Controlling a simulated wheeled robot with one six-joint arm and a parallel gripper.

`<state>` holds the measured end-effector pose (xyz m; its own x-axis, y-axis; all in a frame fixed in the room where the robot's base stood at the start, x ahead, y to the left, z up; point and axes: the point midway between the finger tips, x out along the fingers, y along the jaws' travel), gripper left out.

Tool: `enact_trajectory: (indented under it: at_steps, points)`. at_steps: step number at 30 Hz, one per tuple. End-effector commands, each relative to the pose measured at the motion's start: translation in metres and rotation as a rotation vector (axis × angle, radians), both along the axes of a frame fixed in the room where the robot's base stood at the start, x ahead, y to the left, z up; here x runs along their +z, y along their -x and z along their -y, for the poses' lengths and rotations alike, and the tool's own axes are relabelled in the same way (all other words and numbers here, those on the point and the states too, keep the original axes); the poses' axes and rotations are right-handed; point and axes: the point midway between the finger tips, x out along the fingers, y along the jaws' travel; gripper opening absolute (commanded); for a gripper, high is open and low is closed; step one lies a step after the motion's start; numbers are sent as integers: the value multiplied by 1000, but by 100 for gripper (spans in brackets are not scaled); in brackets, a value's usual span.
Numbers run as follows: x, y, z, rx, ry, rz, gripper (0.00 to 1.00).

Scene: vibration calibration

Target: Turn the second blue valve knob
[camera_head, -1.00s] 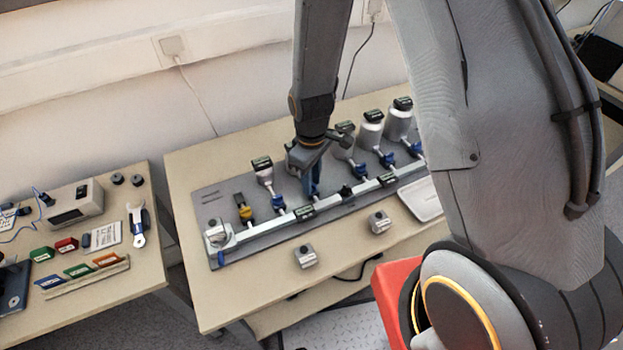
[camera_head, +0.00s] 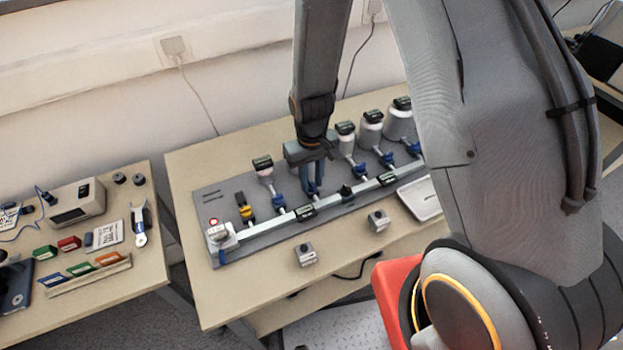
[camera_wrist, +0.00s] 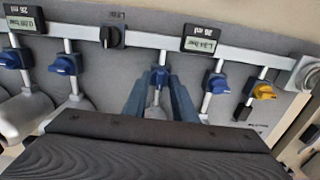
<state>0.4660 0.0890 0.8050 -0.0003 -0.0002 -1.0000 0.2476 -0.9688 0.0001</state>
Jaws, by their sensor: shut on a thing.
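Blue valve knobs sit on vertical pipes along a rail. Counting from the yellow knob (camera_head: 245,212), the first blue knob (camera_head: 278,202) is left of my gripper (camera_head: 313,190) in the head view. My gripper points down at the second blue knob (camera_wrist: 158,77), which shows between its two blue-grey fingers in the wrist view. The fingers are closed on it from both sides. In the head view the gripper largely hides this knob. Another blue knob (camera_wrist: 65,65) stands on the far side, to the left in the wrist view.
The grey rig board (camera_head: 212,192) lies on a wooden table (camera_head: 190,160). White bottles (camera_head: 371,130) stand behind the rail. A black knob (camera_wrist: 112,37) sits on the rail near my gripper. Two small grey boxes (camera_head: 305,255) and a white tray (camera_head: 420,198) lie in front.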

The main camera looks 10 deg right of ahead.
Motion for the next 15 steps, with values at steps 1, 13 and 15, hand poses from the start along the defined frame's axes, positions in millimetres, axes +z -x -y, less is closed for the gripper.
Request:
enact_trajectory:
  at_steps: [1,13,15]
  points:
    - [0,-1,0,-3,0,2,2]
    - [0,-1,0,-5,0,2,33]
    - [0,-1,0,-4,0,1,43]
